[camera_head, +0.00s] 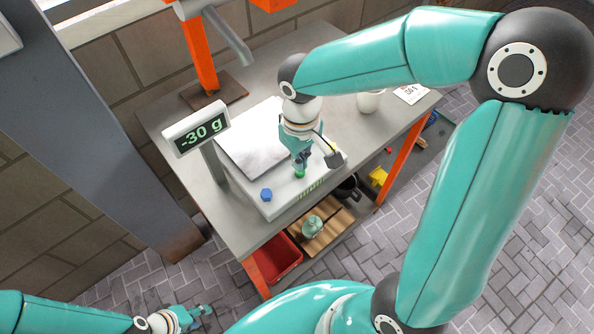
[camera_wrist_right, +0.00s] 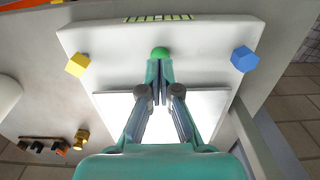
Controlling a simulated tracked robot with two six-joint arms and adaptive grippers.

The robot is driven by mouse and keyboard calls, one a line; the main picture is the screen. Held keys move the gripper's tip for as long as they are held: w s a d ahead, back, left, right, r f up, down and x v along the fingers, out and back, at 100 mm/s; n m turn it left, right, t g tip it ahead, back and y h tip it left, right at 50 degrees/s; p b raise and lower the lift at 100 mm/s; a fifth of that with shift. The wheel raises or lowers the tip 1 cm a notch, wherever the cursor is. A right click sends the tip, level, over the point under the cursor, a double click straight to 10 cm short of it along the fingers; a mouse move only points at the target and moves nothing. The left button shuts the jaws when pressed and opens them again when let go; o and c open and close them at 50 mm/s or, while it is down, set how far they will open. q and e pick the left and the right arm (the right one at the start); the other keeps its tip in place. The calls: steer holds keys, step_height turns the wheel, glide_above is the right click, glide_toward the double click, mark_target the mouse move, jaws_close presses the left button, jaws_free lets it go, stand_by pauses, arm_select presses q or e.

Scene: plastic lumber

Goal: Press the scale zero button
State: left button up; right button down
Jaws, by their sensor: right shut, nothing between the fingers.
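The white scale (camera_head: 290,200) stands on the grey table, with a plate on top and a raised display (camera_head: 202,129) reading "-30 g". A round green button (camera_wrist_right: 160,53) sits on the scale's edge, between a blue button (camera_wrist_right: 243,59) and a yellow button (camera_wrist_right: 77,65). In the head view the green button (camera_head: 299,174) is partly behind the fingers, and the blue button (camera_head: 266,195) is clear. My right gripper (camera_wrist_right: 159,65) is shut and empty, its fingertips right at the green button; I cannot tell whether they touch. My left gripper (camera_head: 203,314) is low at the left, away from the table.
A white cup (camera_head: 370,101) and a card (camera_head: 411,94) stand on the table to the right. An orange post (camera_head: 200,55) rises behind the scale. A red bin (camera_head: 279,259) and a wooden board (camera_head: 322,230) are on the shelf below.

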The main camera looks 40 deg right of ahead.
steer(key=shift+f+b, duration=0.8)
steer(key=shift+f, duration=0.25)
steer(key=shift+r+p, duration=1.7)
steer(key=shift+r, duration=0.5)
arm_select(q)
steer(key=shift+r, duration=0.7)
